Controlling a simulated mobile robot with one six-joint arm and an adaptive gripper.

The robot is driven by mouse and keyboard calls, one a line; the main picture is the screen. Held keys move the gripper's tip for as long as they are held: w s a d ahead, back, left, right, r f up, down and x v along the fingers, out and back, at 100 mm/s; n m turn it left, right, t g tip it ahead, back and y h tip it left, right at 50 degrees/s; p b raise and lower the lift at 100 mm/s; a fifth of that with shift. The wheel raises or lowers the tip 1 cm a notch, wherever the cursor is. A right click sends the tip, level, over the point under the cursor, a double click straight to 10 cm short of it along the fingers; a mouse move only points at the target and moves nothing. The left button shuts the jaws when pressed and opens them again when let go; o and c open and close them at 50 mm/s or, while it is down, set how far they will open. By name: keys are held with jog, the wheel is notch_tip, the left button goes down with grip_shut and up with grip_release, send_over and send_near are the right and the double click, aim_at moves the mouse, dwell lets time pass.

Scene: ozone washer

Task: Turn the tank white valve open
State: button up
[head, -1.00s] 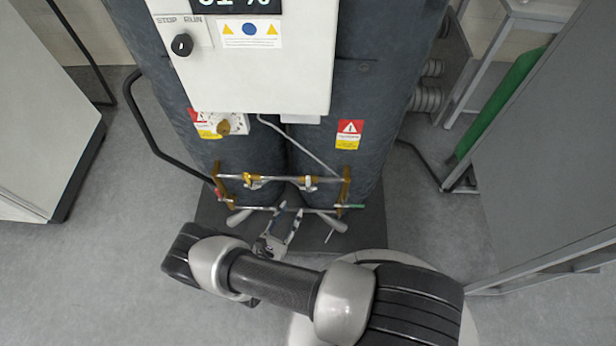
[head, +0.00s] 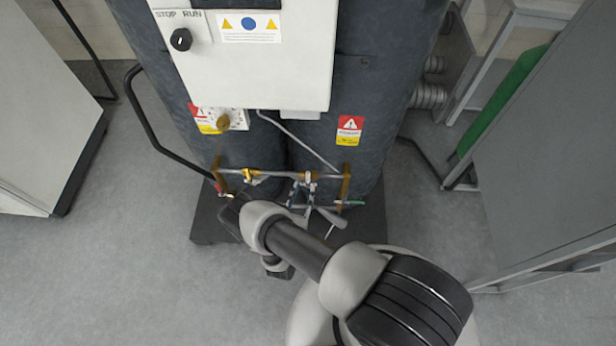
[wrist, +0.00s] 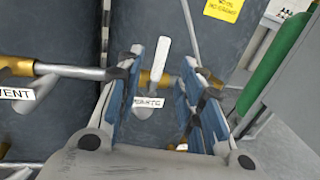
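My gripper (head: 301,190) is at the right half of the upper pipe in front of the dark tanks. In the wrist view my gripper (wrist: 163,62) is open, with blue-padded fingers apart. A white lever handle (wrist: 158,58) stands upright between the fingers, on a brass-coloured valve body (wrist: 150,80). No clear contact shows between the fingers and the lever. A white label (wrist: 148,102) hangs below the valve, its text partly hidden by a finger. In the head view my gripper and arm partly cover the valve.
A brass fitting (wrist: 22,69) and a tag reading VENT (wrist: 16,94) are to the left. The pipe frame (head: 347,185) stands before the dark tanks (head: 362,90), below a white control box (head: 250,75). A black hose handle (head: 150,125) curves at the left. The floor at left is clear.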

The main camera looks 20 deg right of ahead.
aim_at(307, 179)
jog(key=x, duration=0.6)
jog(key=shift+w+d+b, duration=0.2)
jog(key=shift+w+b, duration=0.1)
jog(key=shift+b, duration=0.05)
jog(key=shift+c, duration=0.6)
grip_shut()
